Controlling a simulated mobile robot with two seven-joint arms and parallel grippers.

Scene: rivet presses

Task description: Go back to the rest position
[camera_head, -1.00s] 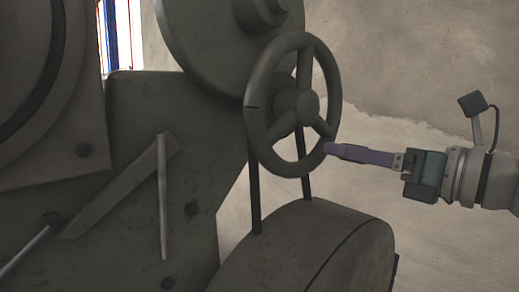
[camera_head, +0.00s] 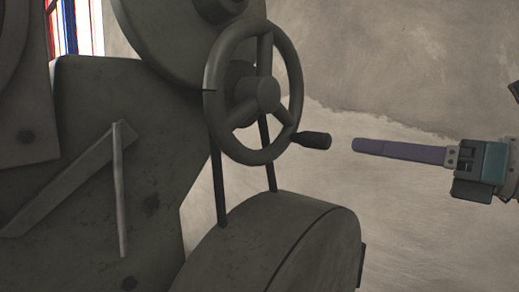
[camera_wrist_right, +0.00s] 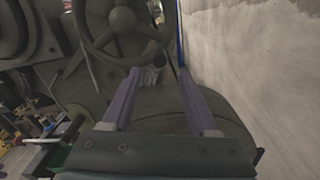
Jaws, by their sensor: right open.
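The press's dark handwheel (camera_head: 207,95) has three spokes and a short black handle (camera_head: 314,140) sticking out at its lower right. My right gripper (camera_head: 356,145) is to the right of the handle, apart from it by a small gap, with its purple fingers pointing left at the wheel. In the right wrist view the two fingers (camera_wrist_right: 160,72) are spread with nothing held between them, and the handwheel (camera_wrist_right: 122,19) is beyond their tips. My left gripper is in neither view.
The grey press body (camera_head: 80,90) fills the left, with a slanted bar (camera_head: 70,180) on its side. A rounded drum housing (camera_head: 270,240) stands below the wheel. The space before the pale wall (camera_head: 400,60) at right looks free.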

